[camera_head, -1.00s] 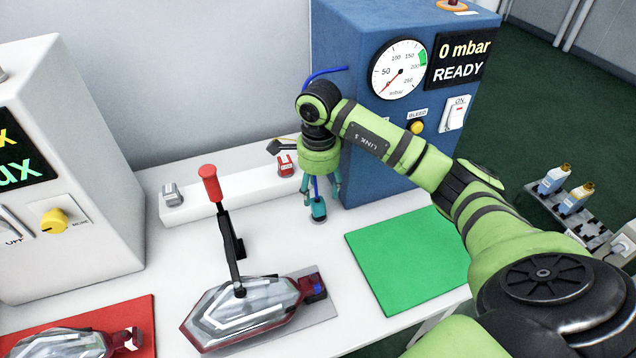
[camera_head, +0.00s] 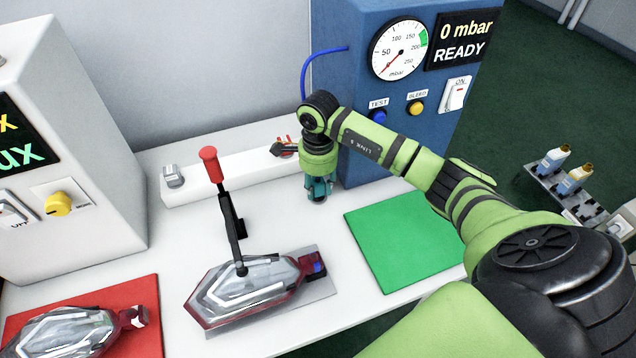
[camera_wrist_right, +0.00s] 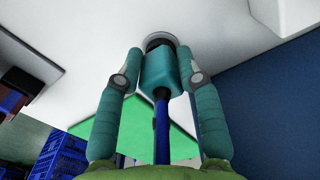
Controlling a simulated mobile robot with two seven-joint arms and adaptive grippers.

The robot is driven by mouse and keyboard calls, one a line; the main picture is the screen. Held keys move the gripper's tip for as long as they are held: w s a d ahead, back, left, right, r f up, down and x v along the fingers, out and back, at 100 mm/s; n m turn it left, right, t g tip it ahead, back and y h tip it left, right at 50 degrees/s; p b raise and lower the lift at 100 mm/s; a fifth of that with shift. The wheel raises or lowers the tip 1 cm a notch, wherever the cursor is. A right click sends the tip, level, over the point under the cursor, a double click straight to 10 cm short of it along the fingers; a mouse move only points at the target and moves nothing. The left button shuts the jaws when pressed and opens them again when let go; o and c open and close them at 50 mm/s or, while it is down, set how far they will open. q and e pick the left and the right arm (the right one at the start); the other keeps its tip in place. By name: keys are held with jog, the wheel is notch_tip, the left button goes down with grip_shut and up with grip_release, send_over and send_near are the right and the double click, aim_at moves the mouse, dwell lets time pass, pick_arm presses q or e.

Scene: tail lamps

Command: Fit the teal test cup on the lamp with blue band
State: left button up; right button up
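The teal test cup (camera_wrist_right: 165,75) stands on the white worktop, with a blue hose (camera_wrist_right: 161,130) running from it towards my gripper. My right gripper (camera_head: 318,190) points down over the cup. In the right wrist view its two teal fingers (camera_wrist_right: 160,72) are on either side of the cup, with a narrow gap on the left; contact on the right is unclear. The lamp with blue band (camera_head: 255,288) has a clear lens and dark red body, and lies on a grey plate under a red-handled clamp (camera_head: 234,220). Its blue part (camera_head: 317,267) is at the right end. My left gripper is not in view.
A green mat (camera_head: 405,240) lies empty right of the lamp. A second lamp (camera_head: 65,335) lies on a red mat (camera_head: 120,295). The blue test box (camera_head: 360,140) stands close behind my right gripper. A white rail (camera_head: 225,180) runs along the back.

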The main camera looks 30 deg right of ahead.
jog(key=o, duration=1.1)
jog(key=shift+r, duration=0.15)
